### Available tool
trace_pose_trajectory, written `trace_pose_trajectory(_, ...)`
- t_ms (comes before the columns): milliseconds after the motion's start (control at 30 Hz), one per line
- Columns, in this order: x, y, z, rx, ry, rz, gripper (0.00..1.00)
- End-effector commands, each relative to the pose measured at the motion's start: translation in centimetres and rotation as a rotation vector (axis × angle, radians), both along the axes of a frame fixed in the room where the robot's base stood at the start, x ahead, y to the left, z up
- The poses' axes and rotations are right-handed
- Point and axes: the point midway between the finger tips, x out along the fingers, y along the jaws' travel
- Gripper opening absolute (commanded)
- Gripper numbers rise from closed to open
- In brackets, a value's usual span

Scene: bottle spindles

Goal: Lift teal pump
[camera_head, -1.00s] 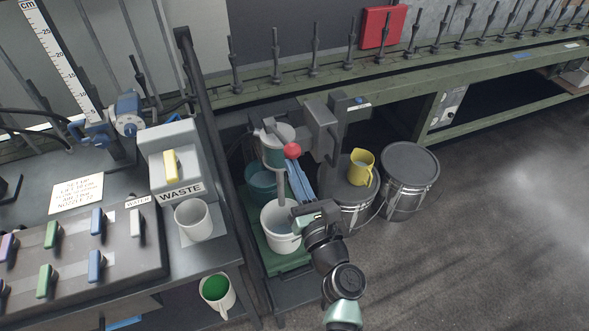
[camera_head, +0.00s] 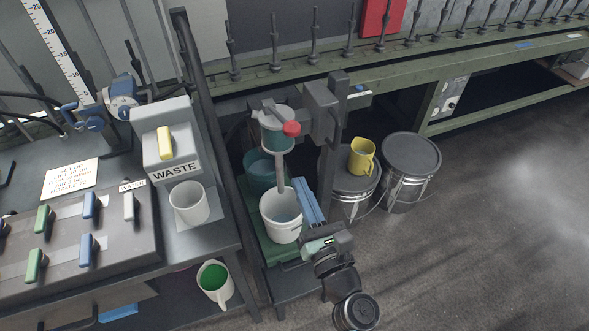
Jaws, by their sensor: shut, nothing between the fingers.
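No part is labelled as the teal pump. A teal-filled vessel (camera_head: 275,134) with a lever ending in a red knob (camera_head: 291,129) hangs on a grey upright. A thin pale column (camera_head: 280,172) runs from under it to a white bucket (camera_head: 281,228) on a green base. A teal bucket (camera_head: 261,178) stands behind the white one. My gripper (camera_head: 303,184) has long blue fingers held together, with nothing visible between them. The fingers point up and left, right of the white bucket and below the red knob, apart from the knob.
A yellow jug (camera_head: 361,155) stands on a dark drum, with another lidded drum (camera_head: 410,165) to its right. At left are a WASTE unit (camera_head: 167,150), a white cup (camera_head: 189,205) and a coloured-lever panel (camera_head: 75,245). Open floor (camera_head: 480,250) lies to the right.

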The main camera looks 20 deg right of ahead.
Motion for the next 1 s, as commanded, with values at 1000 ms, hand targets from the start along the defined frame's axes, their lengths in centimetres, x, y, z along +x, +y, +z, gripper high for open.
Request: trace_pose_trajectory(1000,-4.0,0.2,0.2,-0.036,-0.005,0.007,0.00)
